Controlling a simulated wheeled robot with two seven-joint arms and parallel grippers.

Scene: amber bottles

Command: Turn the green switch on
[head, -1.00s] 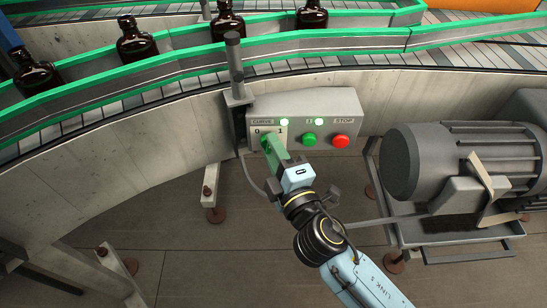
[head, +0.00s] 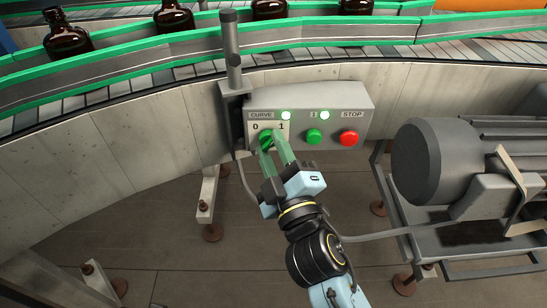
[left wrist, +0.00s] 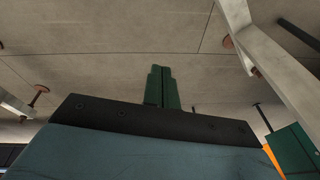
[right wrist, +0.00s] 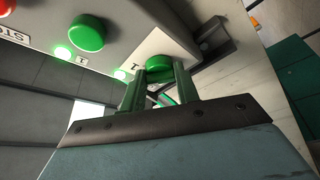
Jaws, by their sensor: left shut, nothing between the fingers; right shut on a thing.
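The green switch (head: 265,138) is a round knob on the grey control box, under the label CURVE and between marks 0 and 1. My right gripper (head: 270,148) reaches it from below and is shut on it, one green finger on either side. The knob also shows between the fingers in the right wrist view (right wrist: 157,72). The fingers partly hide its handle, so its exact pointing is hard to read. A green lamp (head: 286,115) above the mark 1 is lit. My left gripper (left wrist: 161,70) is shut and empty above bare floor in the left wrist view.
The box also carries a green button (head: 314,136), a red STOP button (head: 348,138) and a second lit green lamp (head: 324,115). A grey post (head: 232,50) rises at its left. A large motor (head: 435,160) stands at the right. Brown bottles (head: 68,35) stand on the conveyor behind.

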